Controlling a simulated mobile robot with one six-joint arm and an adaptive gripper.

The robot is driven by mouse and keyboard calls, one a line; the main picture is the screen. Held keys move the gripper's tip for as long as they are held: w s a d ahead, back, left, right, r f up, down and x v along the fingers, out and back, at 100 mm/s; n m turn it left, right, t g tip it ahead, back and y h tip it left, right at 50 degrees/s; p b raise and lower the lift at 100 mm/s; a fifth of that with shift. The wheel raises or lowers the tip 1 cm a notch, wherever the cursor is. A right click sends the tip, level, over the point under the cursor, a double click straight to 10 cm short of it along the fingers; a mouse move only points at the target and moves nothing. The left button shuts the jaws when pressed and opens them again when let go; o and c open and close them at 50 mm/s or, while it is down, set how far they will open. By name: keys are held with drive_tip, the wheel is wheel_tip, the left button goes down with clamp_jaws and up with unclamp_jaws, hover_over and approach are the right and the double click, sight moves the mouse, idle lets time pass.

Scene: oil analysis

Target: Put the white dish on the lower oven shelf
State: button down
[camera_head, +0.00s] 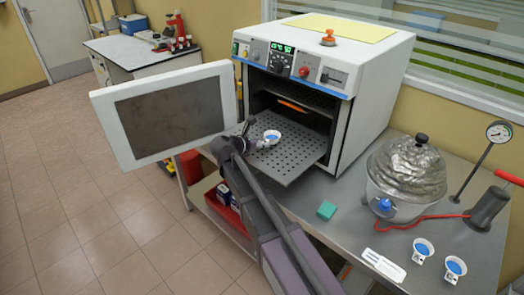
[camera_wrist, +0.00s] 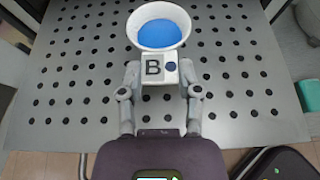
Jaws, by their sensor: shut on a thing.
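The white dish (camera_wrist: 128,36) holds something blue and has a square tab marked B with a blue dot. My gripper (camera_wrist: 158,84) is shut on the tab. In the head view the dish (camera_head: 272,135) is over the perforated lower oven shelf (camera_head: 292,158), which is pulled out of the oven (camera_head: 345,55). The shelf (camera_wrist: 70,80) fills most of the wrist view beneath the dish. I cannot tell whether the dish touches the shelf. The oven door (camera_head: 165,112) stands wide open to the left.
Two more white dishes with blue contents (camera_head: 423,250) stand at the table's front right. A white slotted tool (camera_head: 383,265), a teal block (camera_head: 326,210) and a metal-domed pot (camera_head: 407,172) are on the table (camera_head: 345,235). An upper rack is inside the oven.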

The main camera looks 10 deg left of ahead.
sight(261, 154)
drive_tip(key=shift+f+b, duration=1)
drive_tip(key=shift+f, duration=0.35)
drive_tip(key=shift+f, duration=0.15)
drive_tip(key=shift+c, duration=1.5)
unclamp_jaws()
drive_tip(key=shift+r, duration=0.3)
drive_tip(key=p+v, duration=0.4)
drive_tip(key=v, duration=0.6)
drive_tip(key=shift+s+a+r, duration=0.1)
drive_tip(key=shift+s+a, duration=0.05)
drive_tip(key=shift+s, duration=0.05)
drive_tip(key=shift+s+a+r+p, duration=0.2)
drive_tip(key=shift+s+a+p, duration=0.25)
drive_tip(key=shift+s, duration=0.1)
